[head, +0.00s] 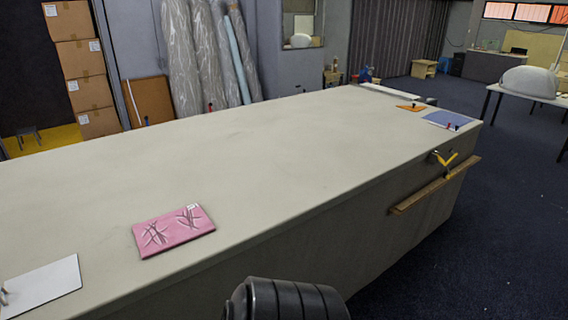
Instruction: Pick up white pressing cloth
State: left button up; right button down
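A flat white sheet (42,289), which looks like the white pressing cloth, lies on the long table (230,165) at the near left corner of the head view. Its left part runs toward the picture's edge, where a small greyish thing (4,296) overlaps it; I cannot tell what that is. Neither of my grippers can be made out. A dark ribbed part of my own body shows at the bottom centre, in front of the table's near side.
A folded pink patterned cloth (174,231) lies right of the white sheet. Orange (411,108) and blue (449,120) flat pieces lie at the far right end. A wooden strip (435,187) juts from the table's side. The table's middle is clear.

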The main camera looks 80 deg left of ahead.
aim_at(22, 293)
jog(key=u, duration=4.5)
